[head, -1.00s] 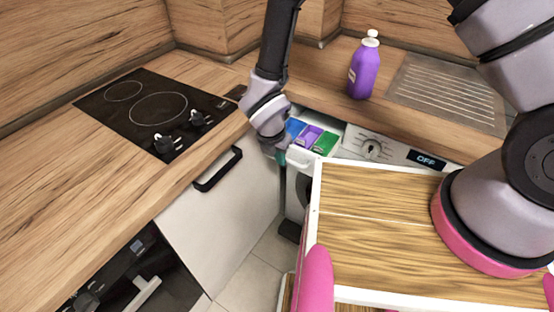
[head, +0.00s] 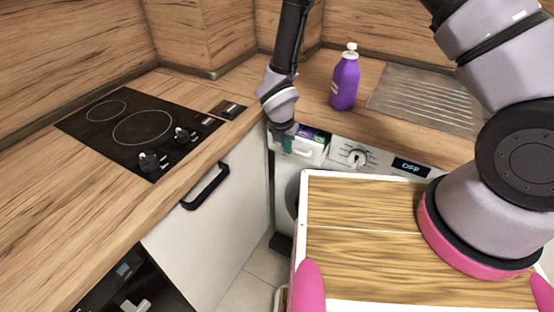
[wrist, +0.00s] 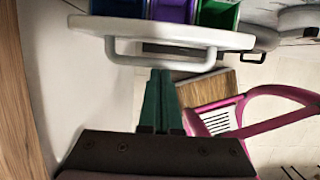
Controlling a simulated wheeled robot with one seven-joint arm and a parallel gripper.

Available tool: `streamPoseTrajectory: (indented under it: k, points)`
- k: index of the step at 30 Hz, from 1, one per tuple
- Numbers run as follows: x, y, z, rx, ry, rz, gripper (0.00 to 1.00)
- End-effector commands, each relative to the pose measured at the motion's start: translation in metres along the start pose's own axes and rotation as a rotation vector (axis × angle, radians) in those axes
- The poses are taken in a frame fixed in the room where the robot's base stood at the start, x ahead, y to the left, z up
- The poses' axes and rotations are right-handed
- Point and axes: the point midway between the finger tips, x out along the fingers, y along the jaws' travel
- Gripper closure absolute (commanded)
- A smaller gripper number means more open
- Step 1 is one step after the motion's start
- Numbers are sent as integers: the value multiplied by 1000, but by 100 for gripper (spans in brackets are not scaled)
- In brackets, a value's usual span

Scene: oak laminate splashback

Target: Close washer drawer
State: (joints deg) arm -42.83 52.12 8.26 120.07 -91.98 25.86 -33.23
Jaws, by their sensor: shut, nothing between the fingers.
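The washer drawer (head: 308,148) is at the upper left of the washer front (head: 345,157), under the worktop. It stands partly out, with purple and green compartments showing. In the wrist view the drawer front (wrist: 170,30) is a white panel with a bar handle (wrist: 160,58), and blue, purple and green compartments lie behind it. My gripper (head: 287,146) is at the drawer front, near its left part. In the wrist view the shut, empty green fingers (wrist: 161,88) point at the handle, just below the bar. I cannot tell whether they touch.
A purple bottle (head: 345,82) stands on the worktop above the washer, beside a ridged drainboard (head: 425,98). A black hob (head: 135,128) is at left. A cabinet door with a black handle (head: 207,185) is left of the washer. A pink-framed chair (wrist: 260,110) shows in the wrist view.

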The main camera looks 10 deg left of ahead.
Motion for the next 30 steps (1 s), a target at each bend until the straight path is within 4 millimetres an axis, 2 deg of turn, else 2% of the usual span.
streamPoseTrajectory:
  k: [1,6,12,30]
  points:
    - [4,-1,12,6,-2,-1,100]
    - [12,-1,39,4,-1,-1,100]
    - [18,-1,57,2,0,0,100]
    - [19,0,65,4,-5,-1,100]
